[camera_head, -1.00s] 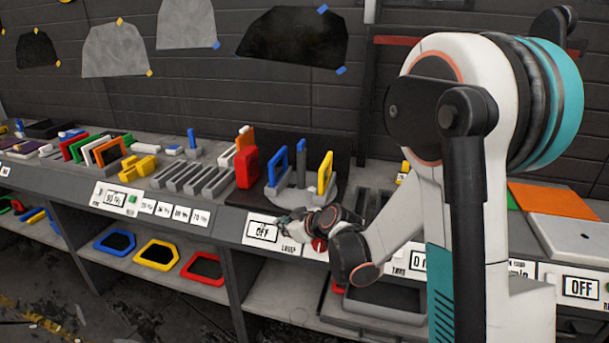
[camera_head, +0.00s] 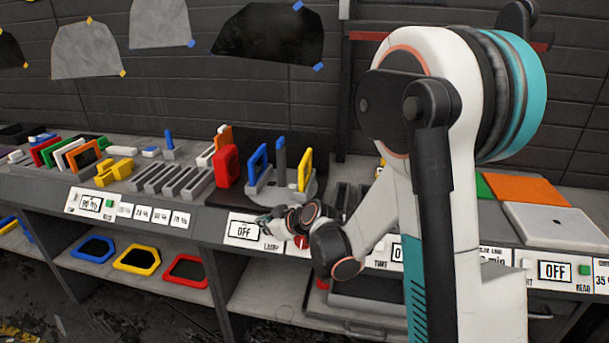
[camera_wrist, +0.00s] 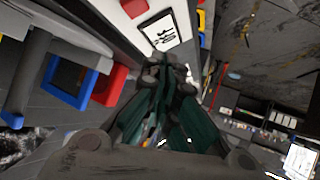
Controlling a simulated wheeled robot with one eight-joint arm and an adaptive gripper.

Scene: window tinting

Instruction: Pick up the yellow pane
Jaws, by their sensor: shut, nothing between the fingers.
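A yellow-framed pane (camera_head: 306,168) stands upright on a round grey fixture (camera_head: 283,194) on the bench, right of a grey post (camera_head: 281,158) and a blue-framed pane (camera_head: 251,172). Another yellow frame (camera_head: 133,269) with a dark middle lies on the lower shelf, between a blue and a red one. My gripper (camera_head: 268,222) is in front of the bench edge, below the fixture and apart from both yellow frames. In the wrist view its fingers (camera_wrist: 166,65) are together and empty, beside a white label panel. I cannot make out the yellow pane in the wrist view.
A thick red frame (camera_head: 227,168) stands left of the fixture. Slotted grey racks (camera_head: 170,180) and several coloured pieces fill the bench further left. An orange sheet (camera_head: 528,189) and a pale plate (camera_head: 555,224) lie at the right. Part of the lower shelf is bare.

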